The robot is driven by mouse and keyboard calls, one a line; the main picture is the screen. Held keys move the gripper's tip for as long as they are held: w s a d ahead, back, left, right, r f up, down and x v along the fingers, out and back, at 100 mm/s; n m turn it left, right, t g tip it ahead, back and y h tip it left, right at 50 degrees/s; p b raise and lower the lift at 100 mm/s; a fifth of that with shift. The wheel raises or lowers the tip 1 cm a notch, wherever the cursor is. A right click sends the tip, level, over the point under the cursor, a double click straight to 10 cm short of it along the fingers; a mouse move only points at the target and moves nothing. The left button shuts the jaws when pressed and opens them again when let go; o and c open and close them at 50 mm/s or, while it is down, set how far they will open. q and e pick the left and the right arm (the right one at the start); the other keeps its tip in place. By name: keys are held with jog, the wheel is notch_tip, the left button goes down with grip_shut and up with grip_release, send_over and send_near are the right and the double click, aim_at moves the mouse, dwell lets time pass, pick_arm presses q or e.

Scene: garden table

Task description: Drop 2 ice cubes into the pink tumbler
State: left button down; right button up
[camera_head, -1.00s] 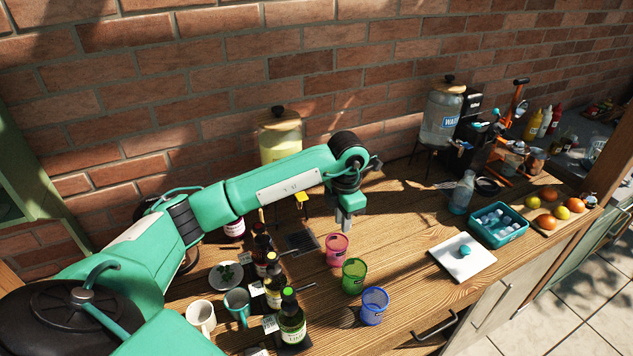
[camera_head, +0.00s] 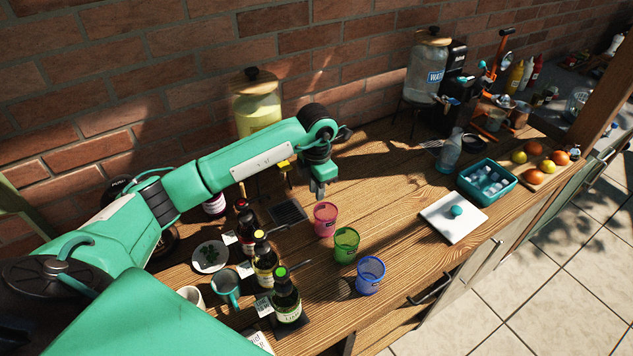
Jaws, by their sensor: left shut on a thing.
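The pink tumbler (camera_head: 325,221) stands upright on the wooden table, its open top facing up. My left gripper (camera_head: 318,193) hangs pointing down just above and slightly left of the tumbler's rim in the picture. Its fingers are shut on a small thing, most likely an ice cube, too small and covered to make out. The tumbler's inside is too small to read. Pale ice cubes (camera_head: 488,180) lie in a teal tub (camera_head: 501,200) at the right. My right gripper is not in view.
A green tumbler (camera_head: 346,245) and a blue tumbler (camera_head: 370,276) stand in front of the pink one. Dark bottles (camera_head: 286,300) and a teal mug (camera_head: 226,287) crowd the left. A white lid (camera_head: 452,219) with a teal knob lies beside the tub.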

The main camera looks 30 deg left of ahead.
pick_arm(q)
jog(key=shift+f, duration=0.15)
jog(key=c, duration=1.2)
grip_release()
jog(key=shift+c, duration=0.2)
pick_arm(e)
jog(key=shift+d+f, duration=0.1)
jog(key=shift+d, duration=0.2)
pick_arm(q)
jog(key=shift+r, duration=0.4)
notch_tip(320, 180, up, 13)
jog(key=b, duration=0.4)
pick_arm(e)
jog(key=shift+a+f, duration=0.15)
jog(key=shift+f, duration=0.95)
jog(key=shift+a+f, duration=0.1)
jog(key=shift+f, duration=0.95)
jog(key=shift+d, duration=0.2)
